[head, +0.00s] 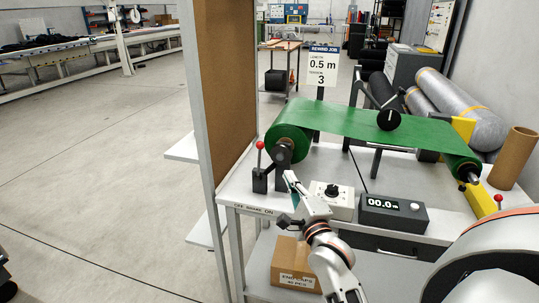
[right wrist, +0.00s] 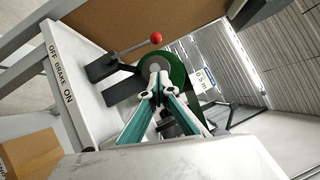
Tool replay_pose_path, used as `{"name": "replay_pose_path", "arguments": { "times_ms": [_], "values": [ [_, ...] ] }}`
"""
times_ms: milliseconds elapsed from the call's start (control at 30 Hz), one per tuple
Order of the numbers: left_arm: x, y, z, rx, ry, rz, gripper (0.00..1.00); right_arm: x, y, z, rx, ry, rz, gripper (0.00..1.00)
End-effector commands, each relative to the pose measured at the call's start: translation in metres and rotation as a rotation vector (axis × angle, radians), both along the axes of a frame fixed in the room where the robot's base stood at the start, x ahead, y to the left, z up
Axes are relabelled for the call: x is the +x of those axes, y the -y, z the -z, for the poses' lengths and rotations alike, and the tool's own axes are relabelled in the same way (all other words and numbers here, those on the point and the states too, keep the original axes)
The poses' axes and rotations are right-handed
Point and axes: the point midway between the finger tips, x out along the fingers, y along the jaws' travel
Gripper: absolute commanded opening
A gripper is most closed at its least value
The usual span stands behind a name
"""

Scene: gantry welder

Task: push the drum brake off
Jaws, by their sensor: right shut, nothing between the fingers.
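The drum brake is a lever with a red ball knob (head: 260,145) on a black base (head: 260,180), at the left end of the bench beside the green roll's drum. It looks about upright in the head view. Its red knob (right wrist: 156,38) and rod also show in the right wrist view. A label (head: 254,209) on the bench edge reads OFF, BRAKE, ON, with OFF at the left. My right gripper (head: 288,176) is shut and empty, just right of the lever base and in front of the drum end, apart from the knob. My left gripper is not in view.
The green sheet (head: 345,122) runs from the left roll (head: 290,140) to the right roller. A white dial box (head: 332,198) and a black display (head: 394,213) reading 00.0 stand right of my gripper. A brown panel (head: 225,80) closes in the left side. A cardboard box (head: 297,262) sits below.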

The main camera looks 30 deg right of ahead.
Motion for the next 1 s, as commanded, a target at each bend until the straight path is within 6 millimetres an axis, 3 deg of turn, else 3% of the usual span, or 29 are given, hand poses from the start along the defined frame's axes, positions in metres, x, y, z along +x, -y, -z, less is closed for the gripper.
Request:
{"name": "replay_pose_path", "arguments": {
  "times_ms": [433,500,700,1000],
  "values": [
    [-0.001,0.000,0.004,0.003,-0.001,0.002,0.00,0.081,0.025,-0.014,-0.004,0.002,0.001,0.00],
    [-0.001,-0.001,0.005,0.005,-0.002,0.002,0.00,0.091,0.018,-0.017,0.001,0.001,0.000,0.00],
    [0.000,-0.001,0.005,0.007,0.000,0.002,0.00,0.108,0.008,-0.023,0.000,0.001,0.000,0.00],
    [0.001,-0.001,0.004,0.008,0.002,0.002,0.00,0.113,0.005,-0.024,-0.001,0.000,0.001,0.00]
  ]
}}
